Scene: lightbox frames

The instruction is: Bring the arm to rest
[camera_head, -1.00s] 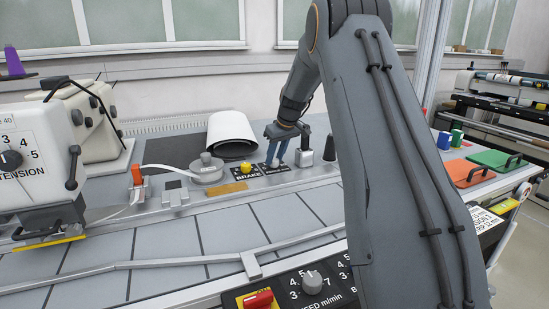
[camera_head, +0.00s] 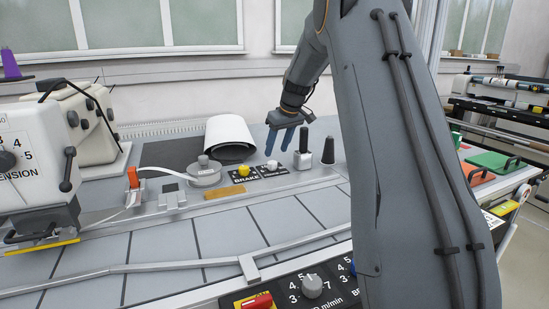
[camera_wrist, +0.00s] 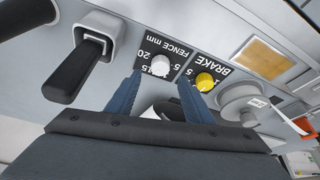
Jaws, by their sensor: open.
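My gripper (camera_head: 281,141) is open and empty, with two blue fingers pointing down above the back part of the machine table. In the wrist view my gripper (camera_wrist: 160,98) shows its fingers apart with nothing between them. Beyond the fingertips are the white fence knob (camera_wrist: 160,68) and the yellow brake knob (camera_wrist: 204,82). In the head view the yellow knob (camera_head: 243,170) and the white knob (camera_head: 271,165) sit below and left of the fingers. The fingers appear above the panel, not touching the knobs.
A black-handled lever (camera_head: 303,141) on a grey block and a dark cone (camera_head: 328,150) stand just right of my gripper. A round grey disc (camera_head: 204,171) is further left. The segmented table top (camera_head: 170,245) in front is mostly clear.

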